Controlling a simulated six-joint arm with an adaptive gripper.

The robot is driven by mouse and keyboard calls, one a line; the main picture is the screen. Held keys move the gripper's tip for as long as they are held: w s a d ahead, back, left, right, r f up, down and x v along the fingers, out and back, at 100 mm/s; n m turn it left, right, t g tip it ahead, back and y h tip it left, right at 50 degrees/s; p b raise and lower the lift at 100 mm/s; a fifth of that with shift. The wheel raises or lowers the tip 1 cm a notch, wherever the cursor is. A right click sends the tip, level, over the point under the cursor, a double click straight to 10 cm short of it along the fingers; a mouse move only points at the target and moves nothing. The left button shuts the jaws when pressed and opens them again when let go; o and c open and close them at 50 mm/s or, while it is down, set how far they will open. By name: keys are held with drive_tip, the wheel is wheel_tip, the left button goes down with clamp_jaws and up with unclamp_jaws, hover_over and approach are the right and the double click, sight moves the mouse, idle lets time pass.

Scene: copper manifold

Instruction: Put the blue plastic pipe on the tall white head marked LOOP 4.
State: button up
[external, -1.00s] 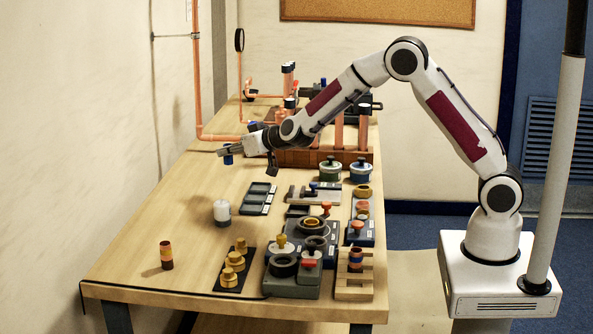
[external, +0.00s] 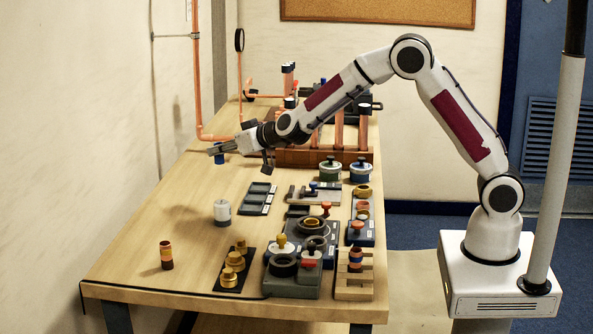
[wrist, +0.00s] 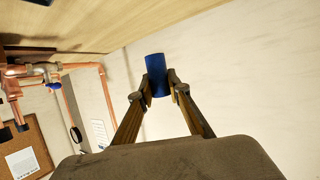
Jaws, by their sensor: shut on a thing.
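The blue plastic pipe (external: 219,158) is a short blue cylinder held in my gripper (external: 217,150) above the left part of the wooden table. In the wrist view the blue pipe (wrist: 157,76) sits between the two fingertips of my gripper (wrist: 158,88), which are shut on it. I cannot read any LOOP 4 mark, so I cannot tell which head is the tall white one.
A white and dark cylinder (external: 221,212) stands on the table nearer the front. A grey tray (external: 258,198), a board with brass rings (external: 233,270), and a striped stack (external: 166,255) are on the table. Copper pipes (external: 197,80) run up the left wall. The left tabletop is largely clear.

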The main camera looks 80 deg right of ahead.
drive_tip(key=s+a+r, duration=0.3)
drive_tip(key=a+r, duration=0.1)
drive_tip(key=a, duration=0.8)
drive_tip(key=shift+s+a+r+n+y, duration=0.15)
drive_tip(key=shift+a+r+n+y, duration=0.1)
drive_tip(key=shift+n+y, duration=0.15)
drive_tip(key=shift+f, duration=0.1)
hover_over(223, 202)
drive_tip(key=shift+f, duration=3.1)
drive_tip(key=shift+f, duration=0.1)
drive_tip(key=shift+f, duration=1.75)
drive_tip(key=shift+f, duration=0.15)
